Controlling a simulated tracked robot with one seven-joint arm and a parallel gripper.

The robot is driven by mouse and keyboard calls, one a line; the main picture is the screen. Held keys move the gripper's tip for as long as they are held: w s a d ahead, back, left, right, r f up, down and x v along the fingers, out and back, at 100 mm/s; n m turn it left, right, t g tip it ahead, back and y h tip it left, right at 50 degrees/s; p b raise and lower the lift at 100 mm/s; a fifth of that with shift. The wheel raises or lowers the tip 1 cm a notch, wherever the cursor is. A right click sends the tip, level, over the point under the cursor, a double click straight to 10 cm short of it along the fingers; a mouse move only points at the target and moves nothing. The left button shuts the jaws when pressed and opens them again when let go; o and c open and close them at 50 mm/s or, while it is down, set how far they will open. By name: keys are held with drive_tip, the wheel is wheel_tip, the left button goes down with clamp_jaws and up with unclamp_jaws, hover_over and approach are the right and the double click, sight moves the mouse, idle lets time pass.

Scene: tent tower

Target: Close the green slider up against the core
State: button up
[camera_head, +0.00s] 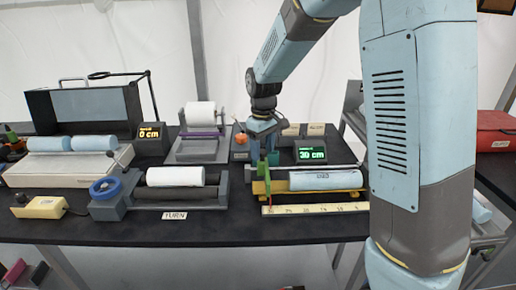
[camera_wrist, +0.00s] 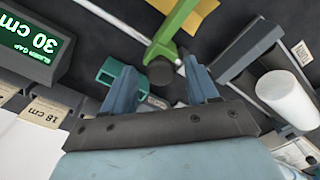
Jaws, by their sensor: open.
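The green slider (camera_head: 267,178) stands upright on a yellow base (camera_head: 350,191), left of the core, a pale blue roll (camera_head: 325,181). A gap shows between slider and core. The display (camera_head: 312,154) reads 30 cm; the wrist view shows it upside down with the words slider gap (camera_wrist: 36,40). My gripper (camera_head: 264,153) points down over the slider's area, open and empty. In the wrist view, the slider's green arm (camera_wrist: 178,25) ends in a dark round knob (camera_wrist: 160,72) that appears between my open fingers (camera_wrist: 162,80). I cannot tell whether they touch it.
A pale ruler strip (camera_head: 315,209) lies before the yellow base. To the left is a roller stand with a white roll (camera_head: 175,176) and a blue handwheel (camera_head: 105,188). A teal block (camera_wrist: 109,72) lies near one finger. The black table's front (camera_head: 225,230) is clear.

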drive_tip(key=shift+c, duration=0.3)
clamp_jaws()
idle(0.3)
